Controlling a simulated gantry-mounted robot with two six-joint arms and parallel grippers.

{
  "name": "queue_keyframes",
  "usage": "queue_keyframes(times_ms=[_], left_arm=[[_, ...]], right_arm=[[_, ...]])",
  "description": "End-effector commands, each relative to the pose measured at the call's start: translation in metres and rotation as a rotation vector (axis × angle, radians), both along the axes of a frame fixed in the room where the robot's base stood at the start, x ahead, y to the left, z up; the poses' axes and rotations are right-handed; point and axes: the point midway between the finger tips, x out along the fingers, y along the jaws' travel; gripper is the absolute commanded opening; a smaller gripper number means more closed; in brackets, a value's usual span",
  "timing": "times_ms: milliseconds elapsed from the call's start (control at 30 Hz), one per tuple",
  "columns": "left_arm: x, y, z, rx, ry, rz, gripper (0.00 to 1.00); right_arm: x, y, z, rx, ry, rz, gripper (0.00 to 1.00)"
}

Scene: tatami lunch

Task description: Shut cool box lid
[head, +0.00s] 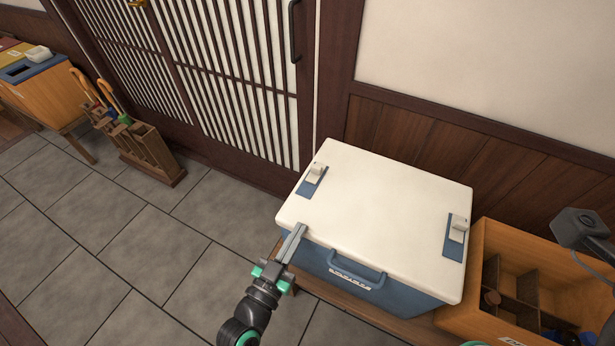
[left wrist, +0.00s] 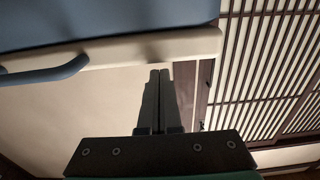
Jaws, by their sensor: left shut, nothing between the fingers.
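The cool box (head: 345,279) is blue with a white lid (head: 380,210). The lid lies flat over the box and looks down on it all round; I cannot tell if it is latched. White latches on blue plates sit at the lid's left (head: 314,176) and right (head: 456,232) ends. My left gripper (head: 296,238) is shut and empty, its fingertips at the lid's front left edge. In the left wrist view the shut fingers (left wrist: 158,95) are by the lid's pale edge (left wrist: 150,46); I cannot tell if they touch. The right gripper is not in view.
A wooden crate with dividers (head: 474,255) stands close to the right of the box. A slatted sliding door (head: 230,80) is behind. An umbrella stand (head: 145,158) and an orange bin (head: 45,92) are at the left. Tiled floor (head: 130,240) at front left is clear.

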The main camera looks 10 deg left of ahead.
Motion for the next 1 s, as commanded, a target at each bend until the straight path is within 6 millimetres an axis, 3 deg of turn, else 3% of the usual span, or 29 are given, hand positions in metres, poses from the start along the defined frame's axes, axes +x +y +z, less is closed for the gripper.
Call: queue_keyframes(times_ms=[33,67,133,400,600,1000], left_arm=[[0.001,-0.001,0.027,-0.004,-0.015,0.001,0.00],[0.001,-0.001,0.037,-0.008,-0.022,0.001,0.00],[-0.015,0.005,0.004,-0.008,-0.017,0.002,0.00],[-0.061,0.021,-0.030,-0.012,-0.028,0.003,0.00],[-0.072,0.025,-0.033,-0.013,-0.030,0.003,0.00],[-0.072,0.026,-0.028,-0.014,-0.032,0.003,0.00]], right_arm=[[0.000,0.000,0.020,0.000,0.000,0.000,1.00],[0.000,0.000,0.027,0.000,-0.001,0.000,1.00],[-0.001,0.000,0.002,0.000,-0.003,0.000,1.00],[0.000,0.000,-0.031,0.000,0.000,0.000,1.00],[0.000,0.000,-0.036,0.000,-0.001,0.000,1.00],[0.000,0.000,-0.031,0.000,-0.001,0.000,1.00]])
